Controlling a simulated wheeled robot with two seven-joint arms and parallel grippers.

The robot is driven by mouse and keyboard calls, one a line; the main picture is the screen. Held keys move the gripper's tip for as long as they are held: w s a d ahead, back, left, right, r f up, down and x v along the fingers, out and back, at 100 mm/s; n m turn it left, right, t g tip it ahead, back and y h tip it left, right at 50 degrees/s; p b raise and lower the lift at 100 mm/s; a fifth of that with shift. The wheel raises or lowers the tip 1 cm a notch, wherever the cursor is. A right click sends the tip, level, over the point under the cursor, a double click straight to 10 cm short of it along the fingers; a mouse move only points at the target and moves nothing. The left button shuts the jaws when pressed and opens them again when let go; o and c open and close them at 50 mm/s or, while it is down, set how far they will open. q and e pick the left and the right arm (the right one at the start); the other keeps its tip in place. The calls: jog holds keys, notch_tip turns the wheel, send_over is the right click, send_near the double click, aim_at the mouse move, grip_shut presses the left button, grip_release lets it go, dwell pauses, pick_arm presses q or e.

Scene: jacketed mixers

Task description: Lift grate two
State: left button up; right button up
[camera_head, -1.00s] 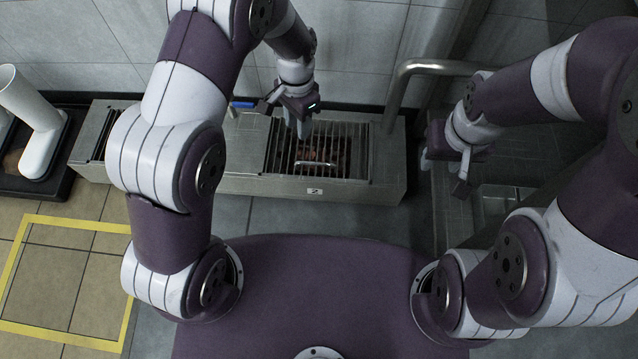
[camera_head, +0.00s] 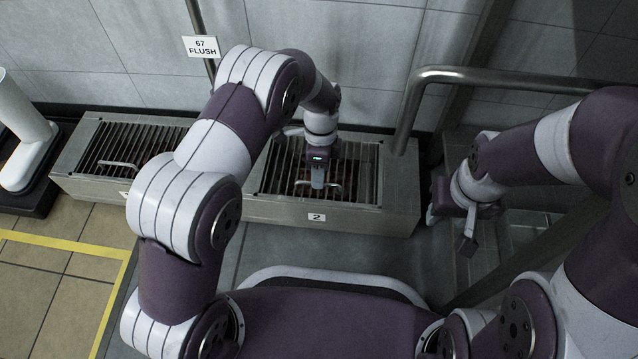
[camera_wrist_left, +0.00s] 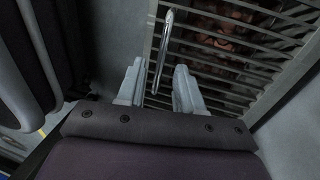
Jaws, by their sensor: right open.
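Grate two (camera_head: 280,168) is a dark barred grate in a grey metal trough, behind the label "2" (camera_head: 317,217). Its pale bar handle (camera_head: 333,186) shows near the front edge in the head view. My left gripper (camera_head: 318,184) points down over the grate at the handle. In the left wrist view the fingers of my left gripper (camera_wrist_left: 157,88) are apart, with the handle (camera_wrist_left: 163,45) running between them; I cannot tell whether they touch it. My right gripper (camera_head: 450,222) is open and empty, right of the trough.
Another grate (camera_head: 130,145) with a handle lies to the left in the same row. A metal pipe rail (camera_head: 480,75) rises at the right. A white post (camera_head: 25,140) stands at far left. A "67 FLUSH" sign (camera_head: 202,47) hangs at the back. Yellow floor tape (camera_head: 60,240) is at left.

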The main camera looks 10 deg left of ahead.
pick_arm(q)
jog(key=shift+s+f, duration=0.1)
jog(key=shift+f, duration=0.6)
grip_shut()
dwell(0.9)
